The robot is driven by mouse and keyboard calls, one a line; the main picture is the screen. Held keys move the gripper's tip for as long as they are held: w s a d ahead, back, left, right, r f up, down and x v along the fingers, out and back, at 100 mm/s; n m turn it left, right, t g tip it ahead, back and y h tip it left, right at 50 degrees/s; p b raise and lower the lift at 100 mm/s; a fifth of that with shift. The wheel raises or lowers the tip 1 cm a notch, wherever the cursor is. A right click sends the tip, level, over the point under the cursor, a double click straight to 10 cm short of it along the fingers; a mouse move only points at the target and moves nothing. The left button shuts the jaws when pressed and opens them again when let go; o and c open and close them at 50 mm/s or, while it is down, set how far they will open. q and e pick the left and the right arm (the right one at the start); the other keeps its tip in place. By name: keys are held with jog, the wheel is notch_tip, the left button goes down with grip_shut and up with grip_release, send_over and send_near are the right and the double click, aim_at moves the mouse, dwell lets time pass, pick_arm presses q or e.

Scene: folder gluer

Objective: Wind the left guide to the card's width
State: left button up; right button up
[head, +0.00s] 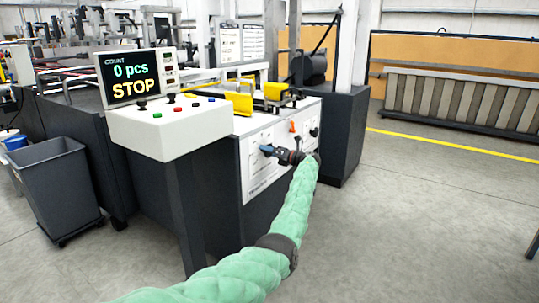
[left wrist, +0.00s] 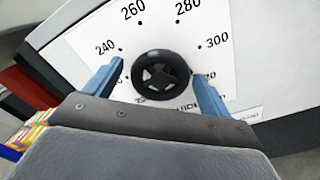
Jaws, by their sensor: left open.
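A black round handwheel (left wrist: 161,77) with spokes sits on a white dial plate (left wrist: 235,25) in the left wrist view. Printed numbers 240, 260, 280 and 300 run around it; the lower ones are partly covered. My left gripper (left wrist: 160,70) is open, with one blue finger on each side of the wheel. The left finger looks apart from the rim; I cannot tell whether the right one touches. In the head view the left gripper (head: 268,150) is at the machine's white front panel (head: 258,181) and hides the wheel. Yellow parts (head: 240,102) sit on top; I cannot tell which is the left guide.
A control box (head: 165,125) with buttons carries a screen (head: 134,78) reading "0 pcs STOP". An orange lever (head: 292,127) and a black knob (head: 314,132) are right of the gripper. A grey bin (head: 55,185) stands at left.

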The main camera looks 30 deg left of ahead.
pick_arm(q)
jog(key=shift+a, duration=0.25)
jog(key=shift+c, duration=0.4)
jog(key=c, duration=0.9)
